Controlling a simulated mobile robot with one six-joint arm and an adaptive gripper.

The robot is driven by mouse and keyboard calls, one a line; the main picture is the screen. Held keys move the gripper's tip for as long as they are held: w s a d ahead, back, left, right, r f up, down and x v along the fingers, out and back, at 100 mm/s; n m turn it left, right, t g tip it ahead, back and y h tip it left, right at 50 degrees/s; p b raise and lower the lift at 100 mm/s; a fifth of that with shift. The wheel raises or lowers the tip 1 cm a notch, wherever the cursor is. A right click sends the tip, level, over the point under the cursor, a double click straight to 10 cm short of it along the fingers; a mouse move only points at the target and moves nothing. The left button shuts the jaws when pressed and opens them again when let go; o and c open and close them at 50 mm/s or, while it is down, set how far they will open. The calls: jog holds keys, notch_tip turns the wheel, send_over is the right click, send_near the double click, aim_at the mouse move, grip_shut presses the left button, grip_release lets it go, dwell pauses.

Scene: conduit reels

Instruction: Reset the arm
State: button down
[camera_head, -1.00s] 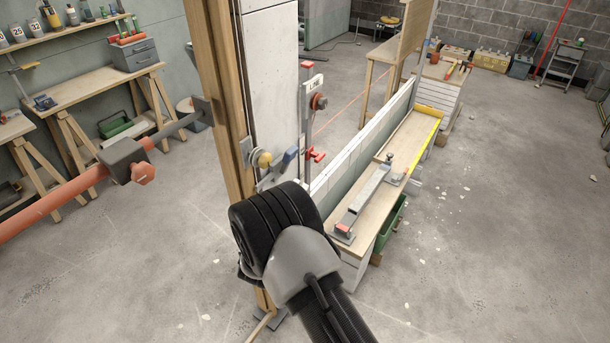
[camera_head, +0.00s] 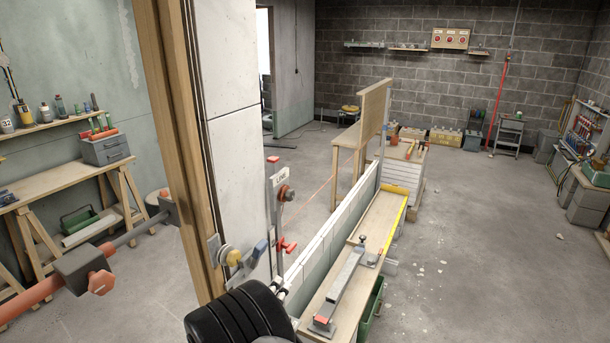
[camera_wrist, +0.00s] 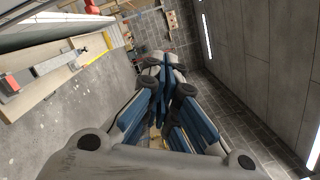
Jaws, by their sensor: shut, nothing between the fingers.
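My gripper (camera_wrist: 160,72) shows in the wrist view, with blue and grey fingers brought together at the tips and nothing held between them. It points out over the room with no object touching it. In the head view only a black rounded part of my arm shows at the bottom edge, and the gripper itself is out of sight there.
A wooden post (camera_head: 170,120) and white panel (camera_head: 228,130) stand close beyond my arm. A long narrow bench (camera_head: 385,215) with a grey tool (camera_head: 342,285) runs away to the right. An orange-ended bar (camera_head: 85,270) reaches in from the left. Open floor (camera_head: 470,240) lies right.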

jog(key=d+r+m+g+h, duration=0.45)
jog(key=d+r+m, duration=0.3)
jog(key=d, duration=0.35)
jog(key=s+d+r+m+g+h+b, duration=0.1)
jog(key=s+d+r+m+g, duration=0.25)
jog(key=s+d+m, duration=0.35)
jog(key=s+d+r+m+g+b, duration=0.1)
jog(key=s+d+r+m+g, duration=0.1)
jog(key=s+d+m+g, duration=0.6)
jog(key=s+d+m+y, duration=0.2)
jog(key=s+m+y, duration=0.1)
jog(key=s+m, duration=0.25)
jog(key=s+d+m+y, duration=0.2)
jog(key=s+d+m, duration=0.1)
jog(key=s+m, duration=0.3)
jog(key=s+a+m+t+y+b, duration=0.1)
jog(key=s+a+m+t+y, duration=0.1)
jog(key=s+a+m+y, duration=0.4)
jog(key=s+a+m, duration=0.1)
jog(key=s+m, duration=0.2)
jog(key=m, duration=0.1)
jog(key=shift+s+a+t+y+b, duration=0.15)
jog(key=shift+a+t+y+b, duration=0.2)
jog(key=shift+a+t, duration=0.05)
